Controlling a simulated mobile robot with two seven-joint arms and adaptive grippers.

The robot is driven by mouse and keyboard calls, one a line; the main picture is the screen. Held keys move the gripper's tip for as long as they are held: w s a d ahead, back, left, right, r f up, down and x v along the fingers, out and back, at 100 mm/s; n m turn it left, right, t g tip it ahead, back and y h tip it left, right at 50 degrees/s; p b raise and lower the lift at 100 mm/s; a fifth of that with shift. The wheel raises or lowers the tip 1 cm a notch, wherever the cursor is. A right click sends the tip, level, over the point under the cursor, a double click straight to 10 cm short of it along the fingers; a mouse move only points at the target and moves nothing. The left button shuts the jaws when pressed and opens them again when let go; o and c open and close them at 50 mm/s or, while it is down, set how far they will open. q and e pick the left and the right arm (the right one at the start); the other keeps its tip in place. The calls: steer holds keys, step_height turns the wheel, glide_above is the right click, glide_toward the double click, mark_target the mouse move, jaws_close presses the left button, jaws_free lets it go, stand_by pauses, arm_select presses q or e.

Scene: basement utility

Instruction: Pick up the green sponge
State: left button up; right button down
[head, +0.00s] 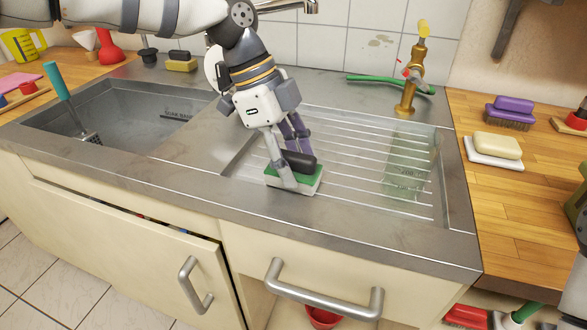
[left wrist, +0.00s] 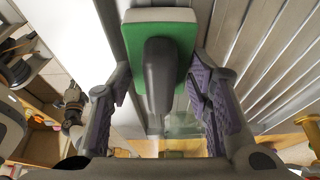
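The green sponge (head: 312,178) lies on the ribbed steel drainboard, near its front left corner. It has a green top, a white lower layer and a dark grey handle (head: 303,161). My left gripper (head: 290,162) points down over it, and one finger hides part of the sponge. In the left wrist view the sponge (left wrist: 183,35) shows green and white at the top. My left gripper (left wrist: 160,90) is open there, with its purple-padded fingers on either side of the handle and a gap on both sides. My right gripper is not in view.
A sink basin (head: 150,110) is on the left. A brass tap (head: 411,80) and green hose (head: 375,80) stand behind the drainboard (head: 350,140). On the right wooden counter lie a cream bar on a white dish (head: 493,148) and a purple brush (head: 511,108).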

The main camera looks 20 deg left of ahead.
mark_target(303, 161)
arm_select(q)
steer(key=shift+r, duration=0.1)
steer(key=shift+c, duration=0.2)
